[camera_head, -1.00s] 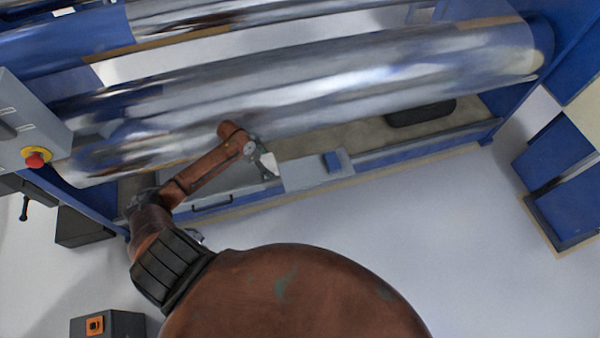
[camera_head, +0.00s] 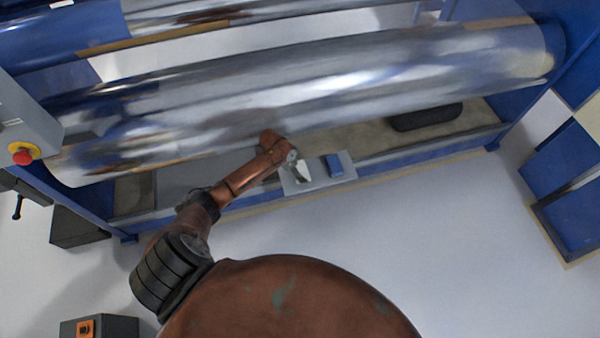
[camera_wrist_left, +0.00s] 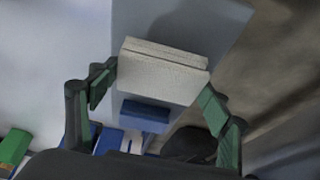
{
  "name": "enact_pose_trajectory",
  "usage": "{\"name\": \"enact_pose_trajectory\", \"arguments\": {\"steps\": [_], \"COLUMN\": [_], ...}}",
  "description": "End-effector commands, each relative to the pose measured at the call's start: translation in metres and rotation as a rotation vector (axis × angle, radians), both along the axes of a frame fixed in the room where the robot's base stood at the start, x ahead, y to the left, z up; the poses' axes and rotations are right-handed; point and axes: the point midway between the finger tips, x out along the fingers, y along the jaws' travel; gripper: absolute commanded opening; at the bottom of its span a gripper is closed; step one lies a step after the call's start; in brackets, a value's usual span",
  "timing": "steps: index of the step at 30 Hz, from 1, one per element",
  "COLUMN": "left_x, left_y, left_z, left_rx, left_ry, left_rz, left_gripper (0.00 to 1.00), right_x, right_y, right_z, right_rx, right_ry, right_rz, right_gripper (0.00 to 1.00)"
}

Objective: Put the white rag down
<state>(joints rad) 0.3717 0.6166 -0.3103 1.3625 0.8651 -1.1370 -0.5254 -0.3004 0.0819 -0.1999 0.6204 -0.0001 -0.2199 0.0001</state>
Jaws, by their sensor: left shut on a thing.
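The white rag (camera_head: 302,173) is a folded off-white block in my left gripper (camera_head: 297,168). In the left wrist view the rag (camera_wrist_left: 160,72) sits between the two green-padded fingers (camera_wrist_left: 157,82), which close on its sides. It is over the left part of a light grey plate (camera_head: 346,174), just left of a blue block (camera_head: 334,165). In the left wrist view the blue block (camera_wrist_left: 145,114) lies on the same plate. I cannot tell whether the rag touches the plate. My right gripper is not in view.
A large shiny film roller (camera_head: 300,90) spans the machine close above my left forearm. The blue frame rail (camera_head: 400,152) runs behind the plate. A dark object (camera_head: 425,116) lies under the roller. The grey floor (camera_head: 420,230) in front is clear.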

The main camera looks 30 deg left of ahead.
Motion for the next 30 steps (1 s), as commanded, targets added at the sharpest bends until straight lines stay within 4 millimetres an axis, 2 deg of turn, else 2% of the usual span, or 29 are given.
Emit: {"name": "enact_pose_trajectory", "arguments": {"steps": [1, 3, 10, 11, 18, 26, 30], "left_x": [-0.003, -0.002, -0.002, -0.002, -0.002, -0.002, -0.003], "left_y": [0.001, 0.001, 0.002, 0.002, 0.002, 0.002, 0.002], "left_z": [-0.011, -0.019, -0.021, -0.021, -0.021, -0.022, -0.028], "left_rx": [0.0, 0.001, 0.002, 0.002, 0.002, 0.002, 0.002], "left_ry": [0.007, 0.004, 0.003, 0.003, 0.003, 0.003, 0.004], "left_rz": [0.003, 0.002, 0.001, 0.001, 0.001, 0.001, 0.001], "left_gripper": [0.52, 0.52, 0.52, 0.74, 0.89, 0.89, 0.89], "right_x": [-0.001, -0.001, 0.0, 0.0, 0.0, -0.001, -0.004], "right_y": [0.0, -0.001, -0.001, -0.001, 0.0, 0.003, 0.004], "right_z": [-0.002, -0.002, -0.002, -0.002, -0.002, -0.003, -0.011], "right_rx": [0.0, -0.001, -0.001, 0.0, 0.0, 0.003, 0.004], "right_ry": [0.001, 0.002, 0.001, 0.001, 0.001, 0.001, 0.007], "right_rz": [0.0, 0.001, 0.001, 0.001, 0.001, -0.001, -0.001], "right_gripper": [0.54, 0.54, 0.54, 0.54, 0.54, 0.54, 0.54]}}
